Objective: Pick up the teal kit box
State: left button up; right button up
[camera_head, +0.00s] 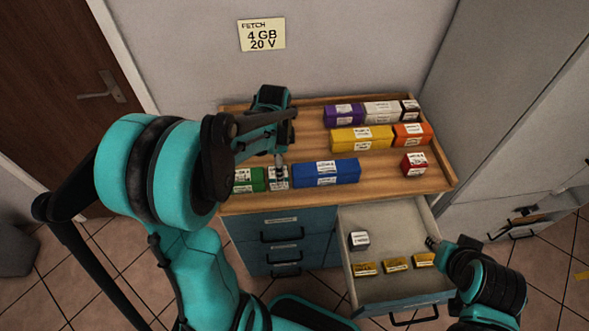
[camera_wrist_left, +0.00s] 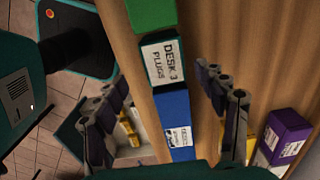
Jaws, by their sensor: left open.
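On the wooden top (camera_head: 312,203), a green box (camera_head: 250,186), a small white-labelled box (camera_head: 278,184) and a blue box (camera_head: 337,173) stand in the front row. A label there reads "DESK 3 PLUGS" (camera_wrist_left: 163,58). My right gripper (camera_head: 432,243) hangs over the open drawer; its jaws are too small to judge.
The drawer (camera_head: 385,297) holds a grey labelled box (camera_head: 359,241) and several yellow ones (camera_head: 396,264). Purple (camera_head: 340,116), yellow (camera_head: 350,142), orange (camera_head: 412,138) and red (camera_head: 414,168) boxes stand behind and right. A wall note (camera_head: 262,35) reads "FETCH 4 GB 20 V".

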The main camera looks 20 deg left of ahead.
aim_at(273, 187)
pick_arm(q)
notch_tip(273, 187, down, 2)
jog(key=shift+s+f+b, duration=0.1)
jog(key=shift+b, duration=0.25)
jog(key=f, duration=0.1)
jog(key=f+b, duration=0.1)
jog(key=f, duration=0.1)
jog(key=f+b, duration=0.1)
jog(key=f, duration=0.1)
jog(key=shift+w+a+f, duration=0.1)
jog(key=shift+w+a, duration=0.2)
jog(key=shift+c, duration=1)
jog(key=c, duration=1.1)
